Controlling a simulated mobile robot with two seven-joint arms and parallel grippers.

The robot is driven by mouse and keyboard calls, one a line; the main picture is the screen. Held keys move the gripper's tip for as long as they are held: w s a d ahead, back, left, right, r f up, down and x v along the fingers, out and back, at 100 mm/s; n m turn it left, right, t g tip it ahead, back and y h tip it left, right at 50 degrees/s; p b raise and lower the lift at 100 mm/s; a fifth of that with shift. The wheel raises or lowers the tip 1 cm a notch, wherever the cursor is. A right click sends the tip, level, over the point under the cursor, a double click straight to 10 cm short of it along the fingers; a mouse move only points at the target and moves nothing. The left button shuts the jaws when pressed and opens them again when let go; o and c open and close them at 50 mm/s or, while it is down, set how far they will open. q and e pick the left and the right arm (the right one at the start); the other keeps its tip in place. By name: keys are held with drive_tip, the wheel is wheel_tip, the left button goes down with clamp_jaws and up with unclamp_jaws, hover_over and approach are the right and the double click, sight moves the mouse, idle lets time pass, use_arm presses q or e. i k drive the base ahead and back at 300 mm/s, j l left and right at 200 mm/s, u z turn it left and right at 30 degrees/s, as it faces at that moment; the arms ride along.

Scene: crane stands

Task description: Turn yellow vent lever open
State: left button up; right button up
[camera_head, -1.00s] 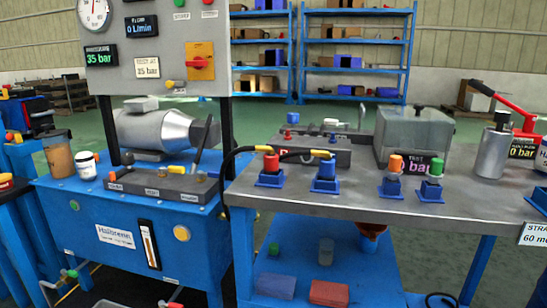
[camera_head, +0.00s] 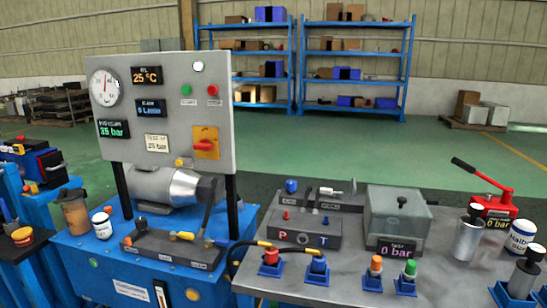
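A small yellow lever or handle (camera_head: 184,236) sits on top of the dark valve block (camera_head: 160,248) on the blue power unit. It lies low, pointing left, with a fitting at its right end. The labels on the block's front edge are too small to read, so I cannot tell which one marks a vent. A small yellow knob (camera_head: 180,162) also shows at the lower edge of the grey gauge panel. Neither of my grippers is in view, and nothing touches the levers.
The grey panel (camera_head: 130,75) carries a gauge, displays and a red switch (camera_head: 205,144). A tall dark lever (camera_head: 208,205) stands right of the yellow one. A yellow-ended hose (camera_head: 250,243) runs to the right bench (camera_head: 340,260). Green floor lies open behind.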

sight(183, 235)
drive_tip(key=j+z, duration=0.15)
drive_tip(key=z, duration=0.25)
drive_tip(key=i+j+z, duration=0.1)
drive_tip(key=z, duration=0.3)
drive_tip(key=j+z, duration=0.2)
drive_tip(key=z, duration=0.2)
drive_tip(key=j+z, duration=0.2)
drive_tip(key=j, duration=0.15)
drive_tip(key=k+j+z, duration=0.2)
drive_tip(key=j, duration=0.15)
drive_tip(key=k+j+z, duration=0.2)
drive_tip(key=j, duration=0.55)
drive_tip(key=i+j, duration=0.05)
drive_tip(key=i, duration=0.05)
